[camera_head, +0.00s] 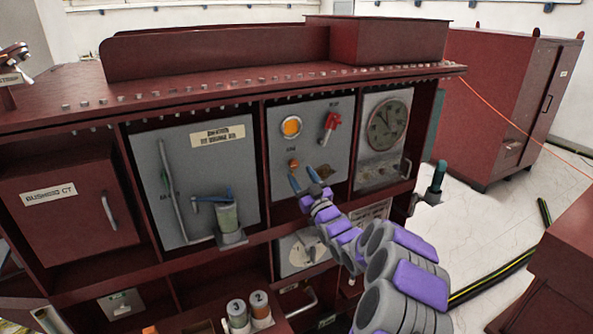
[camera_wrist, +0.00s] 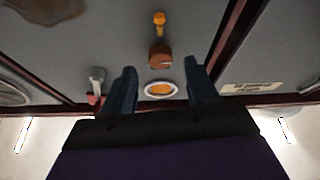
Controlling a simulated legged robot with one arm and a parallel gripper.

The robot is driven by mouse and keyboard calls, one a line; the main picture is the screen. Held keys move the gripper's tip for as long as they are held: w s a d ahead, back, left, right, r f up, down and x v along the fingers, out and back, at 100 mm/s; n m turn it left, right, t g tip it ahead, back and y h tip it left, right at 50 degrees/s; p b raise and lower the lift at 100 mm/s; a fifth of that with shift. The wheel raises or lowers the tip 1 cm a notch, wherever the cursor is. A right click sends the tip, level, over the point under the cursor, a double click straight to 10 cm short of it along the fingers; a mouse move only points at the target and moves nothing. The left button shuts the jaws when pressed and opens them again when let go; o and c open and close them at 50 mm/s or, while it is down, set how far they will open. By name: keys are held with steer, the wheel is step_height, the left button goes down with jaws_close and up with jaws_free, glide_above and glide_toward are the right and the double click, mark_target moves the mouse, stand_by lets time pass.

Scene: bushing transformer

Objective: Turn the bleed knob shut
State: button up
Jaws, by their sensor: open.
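A small orange-brown knob (camera_head: 294,164) sits on the grey panel below a round amber window and looks like the bleed knob; its label is too small to read. My gripper (camera_head: 304,177) is in front of that panel, its two dark fingers just below the knob in the head view. In the wrist view the gripper (camera_wrist: 160,70) is open, one finger to each side, with nothing held. The knob (camera_wrist: 160,55) shows midway between the fingers, near the level of their tips. Contact cannot be told.
The amber window (camera_head: 291,126) and a red handle (camera_head: 331,123) are on the same panel. A round gauge (camera_head: 387,124) is to the right. A blue-handled valve with a jar (camera_head: 228,217) stands out at the left. Dark red frame posts divide the panels.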

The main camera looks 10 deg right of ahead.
mark_target(295, 166)
steer(key=shift+x, duration=1.95)
steer(key=shift+r, duration=0.1)
steer(key=c, duration=1)
